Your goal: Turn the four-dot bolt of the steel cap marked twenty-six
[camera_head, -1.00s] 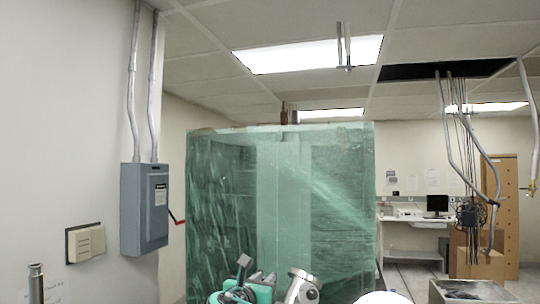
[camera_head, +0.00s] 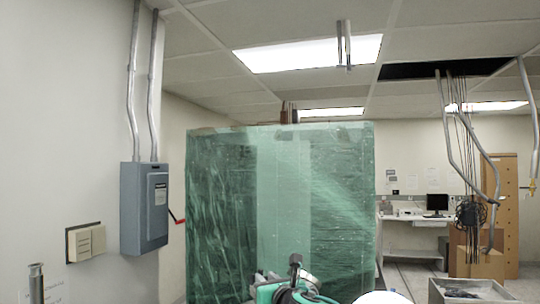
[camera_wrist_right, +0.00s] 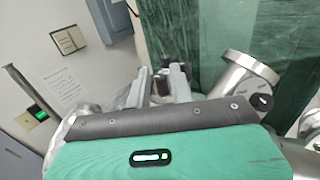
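My right gripper (camera_head: 295,268) is at the bottom of the head view, with its green and grey housing below it. In the right wrist view its two grey fingers (camera_wrist_right: 161,84) stand apart with a gap between them. A shiny steel flanged piece (camera_wrist_right: 250,68) is right of the fingers in that view, apart from them. It shows partly in the head view (camera_head: 308,279), behind my gripper. I cannot read a twenty-six or make out a four-dot bolt on any steel part. My left gripper is not in view.
A translucent green sheeted enclosure (camera_head: 280,200) stands behind the gripper. A grey electrical box (camera_head: 144,208) with a red lever is on the left wall. A grey tray (camera_head: 470,292) is at lower right. More steel pipework (camera_wrist_right: 85,112) lies left of the fingers.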

